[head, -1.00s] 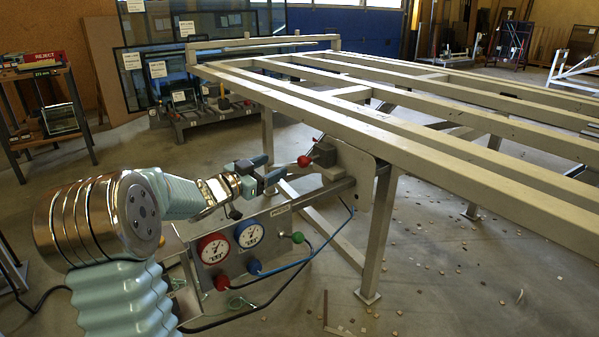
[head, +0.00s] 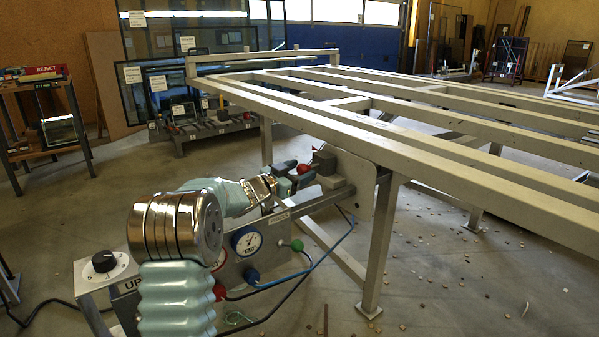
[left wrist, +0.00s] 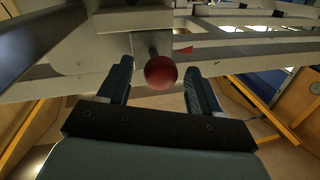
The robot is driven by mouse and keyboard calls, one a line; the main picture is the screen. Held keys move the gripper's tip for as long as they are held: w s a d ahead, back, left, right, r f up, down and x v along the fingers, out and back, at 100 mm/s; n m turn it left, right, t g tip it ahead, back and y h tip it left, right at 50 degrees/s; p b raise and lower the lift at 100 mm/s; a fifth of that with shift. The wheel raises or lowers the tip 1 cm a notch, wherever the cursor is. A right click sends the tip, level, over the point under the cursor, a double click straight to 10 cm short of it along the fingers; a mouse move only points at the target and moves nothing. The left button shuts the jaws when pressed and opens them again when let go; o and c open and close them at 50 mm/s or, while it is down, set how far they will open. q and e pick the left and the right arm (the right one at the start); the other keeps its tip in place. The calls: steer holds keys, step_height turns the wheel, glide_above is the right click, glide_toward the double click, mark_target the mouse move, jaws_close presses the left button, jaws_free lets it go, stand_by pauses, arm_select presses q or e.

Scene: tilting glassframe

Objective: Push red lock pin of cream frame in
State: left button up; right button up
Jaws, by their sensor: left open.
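The cream frame (head: 440,166) is a large slatted tilting table that fills the right half of the head view. The red lock pin (head: 304,169) has a round red knob and sits at the frame's near left corner, by a grey block and plate. In the left wrist view the red knob (left wrist: 161,72) is ahead of the fingers, between their tips in the picture. My left gripper (head: 292,178) is open beside the knob, and its fingers (left wrist: 158,85) show on either side of it. Contact cannot be told. My right gripper is not in view.
A control panel with gauges (head: 246,240), knobs and hoses hangs below the pin. A grey box with a black dial (head: 104,262) stands at lower left. A reject rack (head: 40,110) and glass panes (head: 160,85) stand behind. Small debris lies on the floor at right.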

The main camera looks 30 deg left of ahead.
mark_target(301, 171)
arm_select(q)
steer(key=shift+w, duration=0.25)
jaws_close()
steer(key=shift+w+d+r+p, duration=0.15)
steer(key=shift+w+d+p, duration=0.05)
steer(key=shift+w+p, duration=0.15)
steer(key=shift+w+d+p, duration=0.35)
steer(key=shift+w+p, duration=0.1)
steer(key=shift+w, duration=0.45)
